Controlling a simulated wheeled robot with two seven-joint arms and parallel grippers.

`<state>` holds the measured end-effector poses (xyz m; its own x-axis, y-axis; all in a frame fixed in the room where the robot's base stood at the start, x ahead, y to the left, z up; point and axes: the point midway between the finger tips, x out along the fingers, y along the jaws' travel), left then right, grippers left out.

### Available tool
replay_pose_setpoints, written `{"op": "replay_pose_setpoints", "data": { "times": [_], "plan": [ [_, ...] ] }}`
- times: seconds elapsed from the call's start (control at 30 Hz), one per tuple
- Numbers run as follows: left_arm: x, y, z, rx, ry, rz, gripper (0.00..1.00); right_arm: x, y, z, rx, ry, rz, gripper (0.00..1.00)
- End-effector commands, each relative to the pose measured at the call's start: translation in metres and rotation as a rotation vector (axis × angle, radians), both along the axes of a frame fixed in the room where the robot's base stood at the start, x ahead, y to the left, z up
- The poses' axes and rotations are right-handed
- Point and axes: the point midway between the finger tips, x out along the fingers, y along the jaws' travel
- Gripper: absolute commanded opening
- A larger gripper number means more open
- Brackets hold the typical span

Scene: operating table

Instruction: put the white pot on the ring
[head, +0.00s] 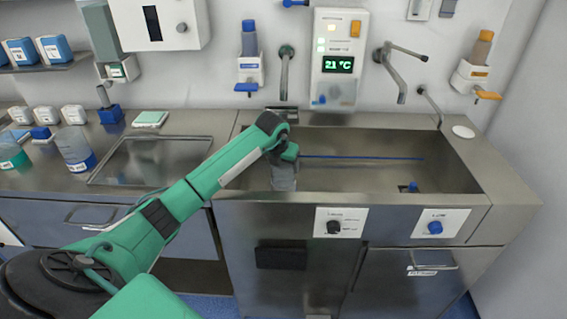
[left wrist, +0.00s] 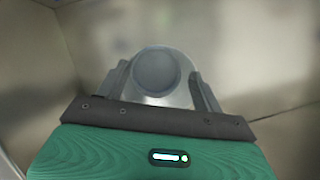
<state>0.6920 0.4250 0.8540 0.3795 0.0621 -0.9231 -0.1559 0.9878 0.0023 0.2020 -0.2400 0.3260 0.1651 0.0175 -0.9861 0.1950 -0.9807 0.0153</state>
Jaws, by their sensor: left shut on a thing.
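My left gripper (head: 284,168) reaches down into the left end of the steel sink. It is shut on a pale round pot (left wrist: 157,72), held between the two fingers in the left wrist view, with a darker grey circle at its centre. In the head view the pot is mostly hidden by the gripper, and I cannot tell whether it touches the sink floor. I cannot make out a ring for certain; a flat white round piece (head: 463,132) lies on the counter right of the sink. My right gripper is not in view.
The sink (head: 350,180) has steel walls and a blue line along its back. A small blue item (head: 409,187) lies in its right part. Taps (head: 398,75) stick out from the wall above. Several white jars (head: 73,114) and a beaker (head: 74,149) stand on the left counter.

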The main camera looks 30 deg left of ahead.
Motion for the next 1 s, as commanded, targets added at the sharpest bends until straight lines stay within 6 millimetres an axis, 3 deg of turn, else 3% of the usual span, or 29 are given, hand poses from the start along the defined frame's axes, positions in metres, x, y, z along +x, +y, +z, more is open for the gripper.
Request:
{"op": "replay_pose_setpoints", "data": {
  "times": [0.33, 0.37, 0.47, 0.87, 1.0],
  "plan": [
    [0.000, 0.000, -0.005, 0.001, 0.000, 0.000, 0.32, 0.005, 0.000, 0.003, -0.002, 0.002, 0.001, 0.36],
    [0.000, 0.000, -0.005, 0.001, 0.001, 0.000, 0.72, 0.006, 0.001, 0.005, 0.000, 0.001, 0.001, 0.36],
    [0.000, 0.000, -0.004, 0.000, 0.001, 0.000, 0.90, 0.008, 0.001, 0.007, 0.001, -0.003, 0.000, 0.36],
    [0.000, 0.000, -0.001, 0.000, 0.000, 0.000, 0.90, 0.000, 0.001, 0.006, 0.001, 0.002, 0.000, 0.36],
    [-0.006, 0.000, 0.018, 0.003, -0.004, 0.000, 0.90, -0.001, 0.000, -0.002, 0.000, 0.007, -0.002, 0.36]
  ]
}}
